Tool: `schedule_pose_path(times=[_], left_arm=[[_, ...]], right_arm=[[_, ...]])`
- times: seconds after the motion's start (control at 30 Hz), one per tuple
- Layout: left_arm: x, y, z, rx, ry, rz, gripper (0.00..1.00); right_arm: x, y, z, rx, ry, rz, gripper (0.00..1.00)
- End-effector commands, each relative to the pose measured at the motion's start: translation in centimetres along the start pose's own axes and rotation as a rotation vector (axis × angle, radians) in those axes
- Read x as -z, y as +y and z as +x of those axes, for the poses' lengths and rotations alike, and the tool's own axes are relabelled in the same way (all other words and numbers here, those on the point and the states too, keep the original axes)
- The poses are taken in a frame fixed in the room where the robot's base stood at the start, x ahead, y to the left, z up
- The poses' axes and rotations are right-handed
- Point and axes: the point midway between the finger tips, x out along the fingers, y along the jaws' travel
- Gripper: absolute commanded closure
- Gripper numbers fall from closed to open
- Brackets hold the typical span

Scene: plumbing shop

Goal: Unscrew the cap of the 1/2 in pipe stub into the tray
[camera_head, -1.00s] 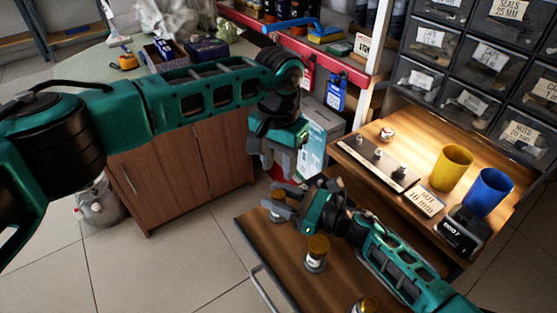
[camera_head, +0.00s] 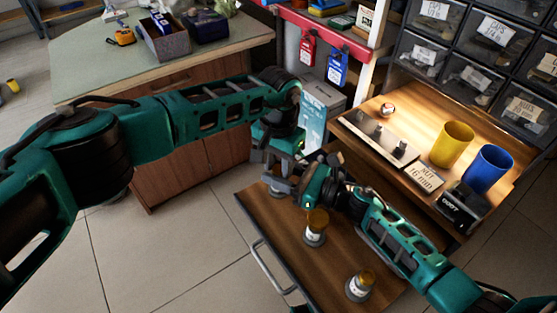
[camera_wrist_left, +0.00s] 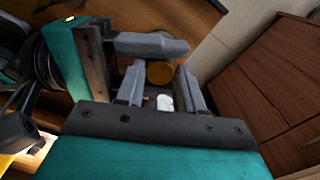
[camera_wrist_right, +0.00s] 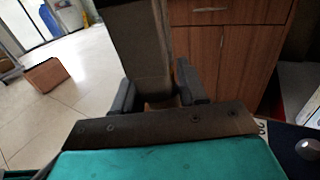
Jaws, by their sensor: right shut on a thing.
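Three short pipe stubs with brass-coloured caps and pale labels stand on a wooden drawer-like surface (camera_head: 280,235): a middle stub (camera_head: 316,229), a front stub (camera_head: 360,285) and a far stub (camera_head: 277,187) mostly covered by my grippers. I cannot read their sizes. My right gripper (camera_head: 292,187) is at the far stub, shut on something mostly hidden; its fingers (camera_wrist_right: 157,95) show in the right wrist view. My left gripper (camera_head: 277,163) is close above it. In the left wrist view its fingers (camera_wrist_left: 160,85) stand apart, with a brass cap (camera_wrist_left: 160,72) beyond them. I cannot identify the tray.
The lit shelf holds a metal strip (camera_head: 372,135) with small fittings, a yellow cup (camera_head: 451,145), a blue cup (camera_head: 488,169) and a dark box (camera_head: 462,207). Parts bins (camera_head: 470,75) rise behind. A green-topped bench (camera_head: 100,72) stands at the left. My grippers nearly touch.

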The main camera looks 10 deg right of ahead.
Motion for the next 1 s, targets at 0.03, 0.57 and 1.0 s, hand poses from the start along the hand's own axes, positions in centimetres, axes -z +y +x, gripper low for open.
schedule_pose_path(times=[0.03,0.57,1.0], left_arm=[[0.00,0.00,0.00,0.000,0.000,0.000,0.68],[-0.01,-0.03,-0.03,0.000,0.000,-0.001,0.57],[0.03,-0.10,-0.63,0.001,0.001,-0.002,0.44]], right_arm=[[0.11,0.10,-0.01,-0.002,0.002,0.001,1.00],[0.11,0.10,-0.01,-0.002,0.002,0.001,1.00],[0.10,0.10,-0.01,-0.002,0.002,0.001,1.00]])
